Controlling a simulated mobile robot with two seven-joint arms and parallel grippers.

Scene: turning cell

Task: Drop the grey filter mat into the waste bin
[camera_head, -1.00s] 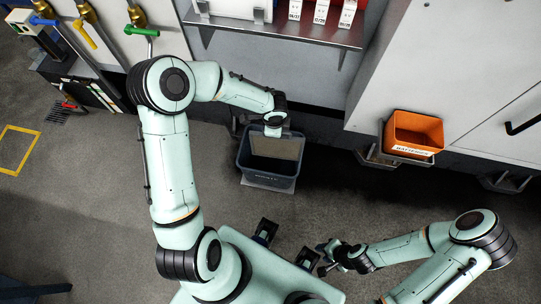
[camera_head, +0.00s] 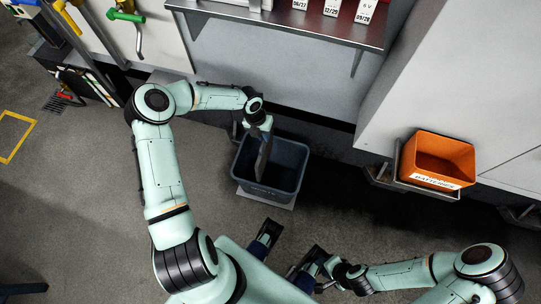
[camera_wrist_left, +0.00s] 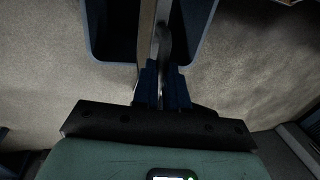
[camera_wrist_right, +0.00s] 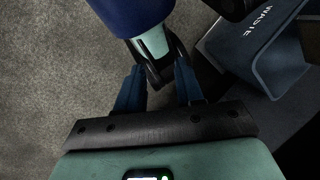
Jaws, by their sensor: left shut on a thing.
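The grey filter mat (camera_head: 263,154) hangs edge-on from my left gripper (camera_head: 265,124), over the left part of the dark blue waste bin (camera_head: 291,190). Its lower part appears to be inside the bin opening. In the left wrist view the fingers (camera_wrist_left: 161,88) are shut on the mat (camera_wrist_left: 147,35), seen as a narrow strip between the bin walls (camera_wrist_left: 201,28). My right gripper (camera_head: 324,279) is low at the front, away from the bin. In the right wrist view its fingers (camera_wrist_right: 158,88) are apart. The bin with its WASTE lettering (camera_wrist_right: 262,50) shows at upper right there.
An orange batteries bin (camera_head: 440,160) hangs on the cabinet to the right. A metal shelf (camera_head: 280,25) with white labelled boxes is above the waste bin. Valves with coloured handles (camera_head: 125,16) are at upper left. The floor left of my left arm is mostly clear.

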